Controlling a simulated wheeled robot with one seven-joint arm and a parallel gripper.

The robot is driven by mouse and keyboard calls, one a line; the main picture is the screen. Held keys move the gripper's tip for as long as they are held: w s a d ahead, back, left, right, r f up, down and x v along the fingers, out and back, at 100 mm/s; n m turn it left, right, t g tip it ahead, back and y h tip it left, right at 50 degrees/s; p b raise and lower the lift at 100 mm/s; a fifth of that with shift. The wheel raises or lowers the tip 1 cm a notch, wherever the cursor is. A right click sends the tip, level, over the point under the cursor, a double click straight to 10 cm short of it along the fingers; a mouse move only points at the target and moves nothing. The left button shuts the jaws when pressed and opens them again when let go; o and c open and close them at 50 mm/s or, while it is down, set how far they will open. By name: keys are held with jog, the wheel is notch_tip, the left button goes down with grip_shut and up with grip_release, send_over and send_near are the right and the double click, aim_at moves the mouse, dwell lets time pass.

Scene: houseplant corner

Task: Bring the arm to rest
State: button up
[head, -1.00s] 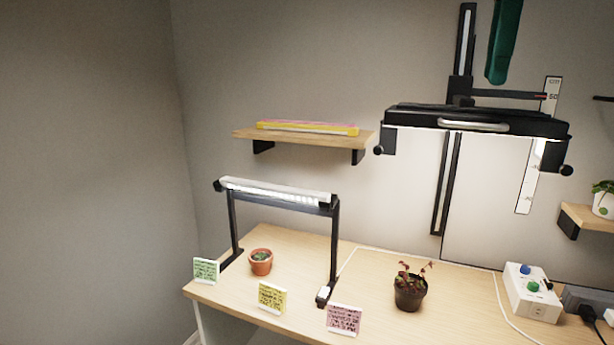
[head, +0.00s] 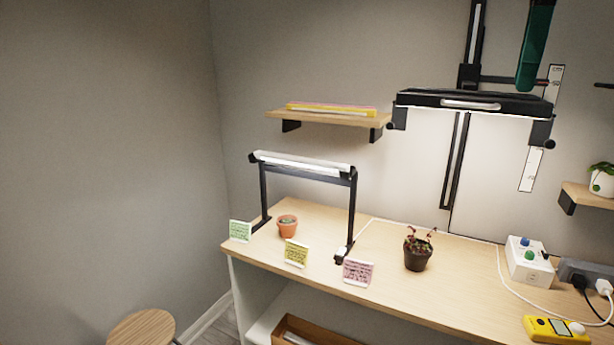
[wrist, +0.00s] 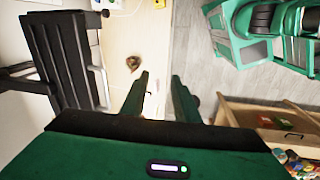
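My gripper (wrist: 160,79) shows in the wrist view with its two dark green fingers apart and nothing between them. It hangs in the air, with the bench top (wrist: 115,35) and the grey floor (wrist: 200,70) below it. A small plant shows beyond the fingertips in the wrist view. A green part of my arm shows at the top right of the head view; the gripper itself is not seen there.
The bench (head: 400,290) carries a low lamp (head: 305,165), a terracotta pot (head: 287,225), a dark pot (head: 417,252), cards, a white control box (head: 528,262) and a yellow meter (head: 556,329). A black lamp panel (head: 472,104) hangs above. A stool (head: 142,327) stands front left.

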jog(key=s+d+f+m, duration=0.2)
jog(key=s+f+m, duration=0.4)
jog(key=f, duration=0.8)
jog(key=s+d+f+m+g, duration=0.1)
jog(key=s+f+m, duration=0.5)
jog(key=f, duration=0.8)
jog(key=s+d+f+m+y, duration=0.1)
jog(key=s+d+f+m, duration=0.3)
jog(key=s+f, duration=0.5)
notch_tip(320, 180, down, 6)
jog(key=shift+s+r+m+g, duration=0.2)
jog(key=shift+s+m+g, duration=0.2)
jog(key=shift+m, duration=0.5)
jog(key=shift+w+d+f, duration=0.1)
jog(key=shift+w+f, duration=0.1)
jog(key=shift+w, duration=0.45)
